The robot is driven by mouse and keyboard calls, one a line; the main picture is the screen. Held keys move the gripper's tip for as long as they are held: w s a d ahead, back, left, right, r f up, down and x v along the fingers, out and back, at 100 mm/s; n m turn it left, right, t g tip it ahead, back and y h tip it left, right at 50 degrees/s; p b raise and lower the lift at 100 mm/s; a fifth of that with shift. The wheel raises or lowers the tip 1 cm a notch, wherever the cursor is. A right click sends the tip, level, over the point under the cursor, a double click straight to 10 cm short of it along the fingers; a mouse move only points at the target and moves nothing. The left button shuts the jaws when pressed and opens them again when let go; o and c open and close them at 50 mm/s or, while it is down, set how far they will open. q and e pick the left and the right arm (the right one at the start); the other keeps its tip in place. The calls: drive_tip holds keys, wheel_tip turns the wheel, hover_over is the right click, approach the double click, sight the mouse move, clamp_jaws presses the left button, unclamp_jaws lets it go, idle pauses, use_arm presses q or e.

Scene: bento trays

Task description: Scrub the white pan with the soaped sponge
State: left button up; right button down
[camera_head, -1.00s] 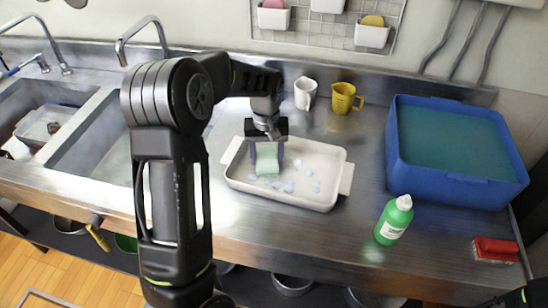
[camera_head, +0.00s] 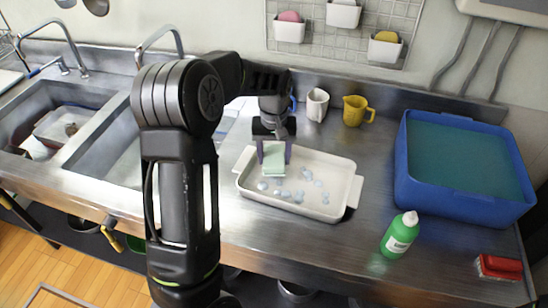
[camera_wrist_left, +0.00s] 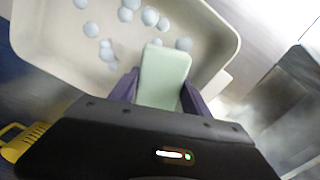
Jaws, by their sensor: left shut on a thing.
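The white pan (camera_head: 333,163) sits on the steel counter, with several pale blue soap blobs (camera_head: 285,195) on its floor. My left gripper (camera_head: 274,150) is shut on the pale green sponge (camera_head: 273,165) and holds it at the left part of the pan. In the left wrist view the sponge (camera_wrist_left: 163,77) sits between the purple fingers, over the pan (camera_wrist_left: 210,25) with its blobs. I cannot tell whether the sponge touches the pan floor. My right gripper is not in view.
A blue tub (camera_head: 465,207) stands at right, with a green bottle (camera_head: 400,235) and a red brush (camera_head: 498,267) in front. A white mug (camera_head: 317,105) and yellow jug (camera_head: 355,111) stand behind the pan. Sinks (camera_head: 90,150) are at left.

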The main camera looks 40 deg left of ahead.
use_arm(q)
drive_tip(key=shift+r+p, duration=0.35)
drive_tip(key=shift+r, duration=0.65)
drive_tip(key=shift+r+p, duration=1.15)
drive_tip(key=shift+r, duration=0.35)
drive_tip(key=shift+w+d+f, duration=0.1)
drive_tip(key=shift+d, duration=0.1)
drive_tip(key=w+d+m+b, duration=0.1)
drive_tip(key=d+m, duration=0.5)
drive_tip(key=d, duration=1.1)
drive_tip(key=shift+w+d+m+b, duration=0.15)
drive_tip(key=shift+w+m+b, duration=0.25)
drive_tip(key=shift+b, duration=0.1)
